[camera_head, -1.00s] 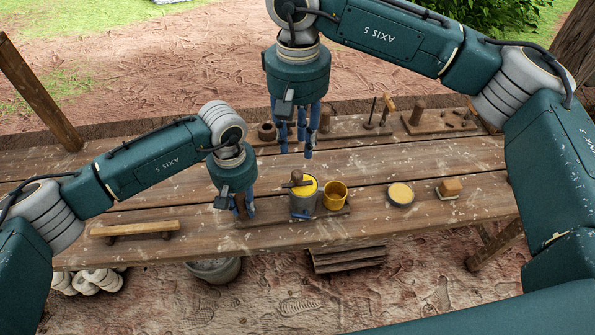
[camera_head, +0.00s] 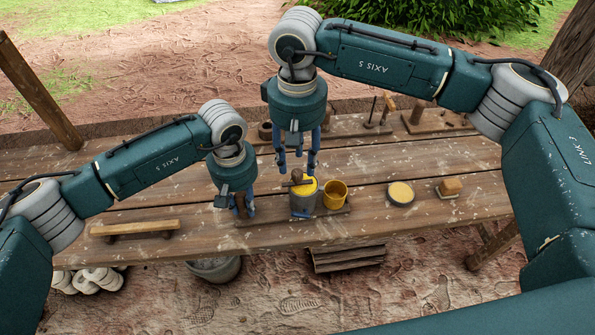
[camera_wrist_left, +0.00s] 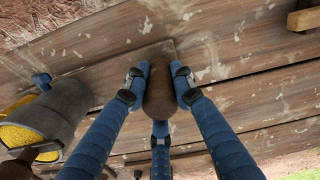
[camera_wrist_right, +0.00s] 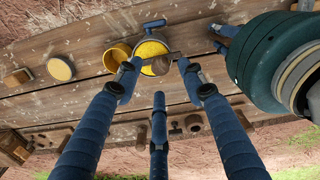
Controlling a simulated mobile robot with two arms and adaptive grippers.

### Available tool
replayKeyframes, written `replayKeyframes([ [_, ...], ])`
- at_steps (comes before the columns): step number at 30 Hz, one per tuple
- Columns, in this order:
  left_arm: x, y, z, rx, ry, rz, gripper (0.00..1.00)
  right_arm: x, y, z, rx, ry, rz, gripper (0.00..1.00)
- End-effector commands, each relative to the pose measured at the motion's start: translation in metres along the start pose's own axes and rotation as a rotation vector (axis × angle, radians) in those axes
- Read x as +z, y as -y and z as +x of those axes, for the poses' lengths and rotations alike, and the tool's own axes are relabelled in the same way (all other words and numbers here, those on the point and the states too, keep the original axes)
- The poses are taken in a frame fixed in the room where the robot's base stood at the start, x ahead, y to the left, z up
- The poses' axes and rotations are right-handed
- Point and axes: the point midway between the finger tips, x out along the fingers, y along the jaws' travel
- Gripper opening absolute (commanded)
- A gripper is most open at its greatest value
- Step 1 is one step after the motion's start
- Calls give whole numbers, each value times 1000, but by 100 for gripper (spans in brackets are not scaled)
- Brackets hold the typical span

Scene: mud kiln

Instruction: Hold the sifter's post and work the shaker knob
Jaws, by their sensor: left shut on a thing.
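The sifter is a grey can with yellow inside (camera_head: 303,203) on a wooden base board at the table's front edge. Its brown shaker knob (camera_head: 297,177) shows on top, and also in the right wrist view (camera_wrist_right: 178,66). My left gripper (camera_head: 243,212) is shut on the brown round-topped post (camera_wrist_left: 158,92), left of the can. My right gripper (camera_head: 297,171) is open and empty, pointing down above the can and knob. In the right wrist view its fingertips lie on either side of the can and knob, apparently apart from them.
A yellow cup (camera_head: 336,194) stands right of the can. A round dish of yellow powder (camera_head: 401,194) and a small block (camera_head: 450,187) are further right. A wooden bar (camera_head: 135,228) lies at left. Peg boards line the back of the table.

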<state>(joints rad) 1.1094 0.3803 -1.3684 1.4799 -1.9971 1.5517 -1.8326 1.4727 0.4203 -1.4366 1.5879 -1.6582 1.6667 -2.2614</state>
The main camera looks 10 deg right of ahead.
Motion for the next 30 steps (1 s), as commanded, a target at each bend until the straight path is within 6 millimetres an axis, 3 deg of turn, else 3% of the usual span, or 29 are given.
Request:
replayKeyframes([
  [3,0,0,0,1,0,0,0,1,0,23,-1,2,1,40],
  [9,0,0,0,1,0,1,0,0,0,46,-1,0,1,40],
  [20,0,-1,0,1,0,1,0,0,0,53,0,-1,1,40],
  [21,0,-1,0,1,0,1,0,0,0,53,0,-1,1,38],
  [27,0,-1,0,2,0,1,0,0,0,52,0,-1,1,0],
  [30,0,-1,0,1,0,1,0,0,0,52,0,-1,1,0],
])
